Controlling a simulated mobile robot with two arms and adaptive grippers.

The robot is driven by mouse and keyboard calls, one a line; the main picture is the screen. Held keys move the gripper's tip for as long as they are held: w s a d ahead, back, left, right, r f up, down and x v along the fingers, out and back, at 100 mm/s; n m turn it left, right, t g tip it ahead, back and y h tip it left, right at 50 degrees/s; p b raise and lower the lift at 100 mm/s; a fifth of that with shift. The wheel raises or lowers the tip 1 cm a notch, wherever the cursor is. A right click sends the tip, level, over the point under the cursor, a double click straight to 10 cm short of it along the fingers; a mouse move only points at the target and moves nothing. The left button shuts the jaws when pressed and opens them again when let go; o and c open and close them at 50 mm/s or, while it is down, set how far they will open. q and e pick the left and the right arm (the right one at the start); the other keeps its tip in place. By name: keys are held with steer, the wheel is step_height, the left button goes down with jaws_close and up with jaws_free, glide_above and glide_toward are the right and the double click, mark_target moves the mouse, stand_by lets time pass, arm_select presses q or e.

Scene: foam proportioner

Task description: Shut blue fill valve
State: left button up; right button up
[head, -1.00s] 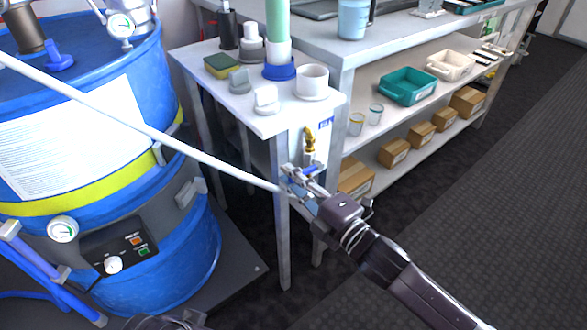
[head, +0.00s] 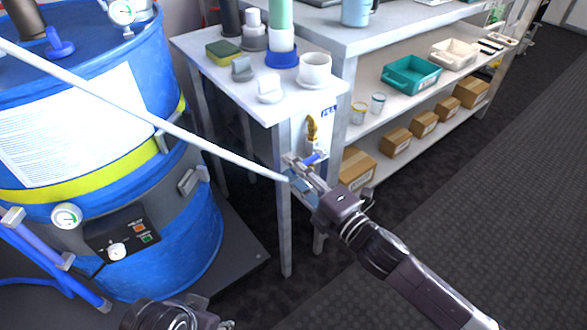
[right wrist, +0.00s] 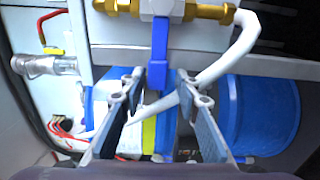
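The blue fill valve shows in the right wrist view as a blue lever (right wrist: 159,50) hanging straight down from a pale valve body with brass fittings (right wrist: 210,11). My right gripper (right wrist: 159,78) is open, with one finger on each side of the lever's lower end. Gaps show between the lever and both fingers. In the head view my right gripper (head: 297,164) is at the front of the small white stand, and the blue lever (head: 315,158) shows beside its fingers. My left gripper (head: 185,313) is only partly in view at the bottom edge; its fingers cannot be made out.
A white hose (head: 150,118) runs from the upper left to the valve area. A large blue drum (head: 185,235) with a control panel stands left. The white stand (head: 205,70) holds cups and a sponge. A shelf unit with boxes (head: 358,167) stands behind right. The floor at right is clear.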

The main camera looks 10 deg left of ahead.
steer(key=shift+r, duration=0.1)
steer(key=v, duration=1.2)
steer(key=shift+w, duration=0.1)
stand_by(0.3)
